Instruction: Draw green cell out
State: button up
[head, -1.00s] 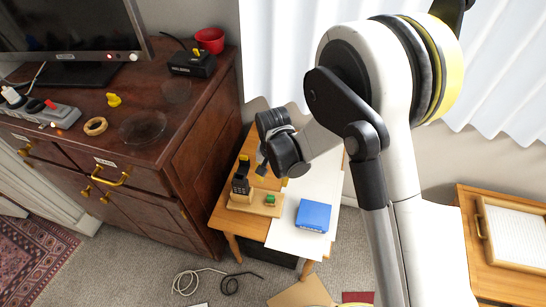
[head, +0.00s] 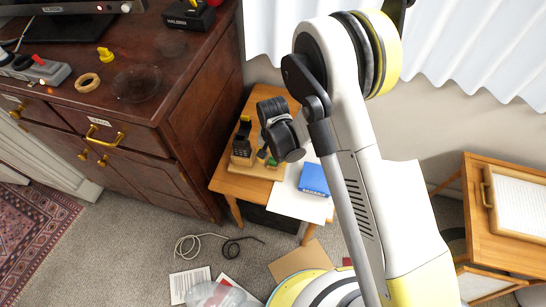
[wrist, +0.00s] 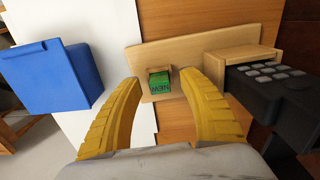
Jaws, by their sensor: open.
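The green cell (wrist: 160,81) sits in a small holder on a light wooden stand (wrist: 160,53), with dark lettering on its face. In the head view the cell (head: 271,162) shows only as a small green patch beside my gripper (head: 265,153). In the wrist view my gripper (wrist: 160,78) is open, its two yellow ribbed fingers on either side of the cell, pointing toward the stand. I see nothing between the fingers but the cell ahead, and cannot tell how much depth separates them.
A black keypad device (wrist: 275,90) stands in the stand close right of my fingers. A blue box (wrist: 48,75) lies left on white paper (wrist: 125,35). The small wooden table (head: 228,183) stands beside a dark cabinet (head: 180,125). Cables (head: 200,243) lie on the floor.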

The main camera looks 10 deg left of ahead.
grip_shut()
jog(key=shift+r, duration=0.1)
dwell(0.3)
jog(key=shift+r, duration=0.1)
jog(key=shift+r+p, duration=0.65)
jog(key=shift+r, duration=0.5)
jog(key=shift+r, duration=0.1)
jog(key=shift+r+p, duration=0.85)
jog(key=shift+r, duration=1.05)
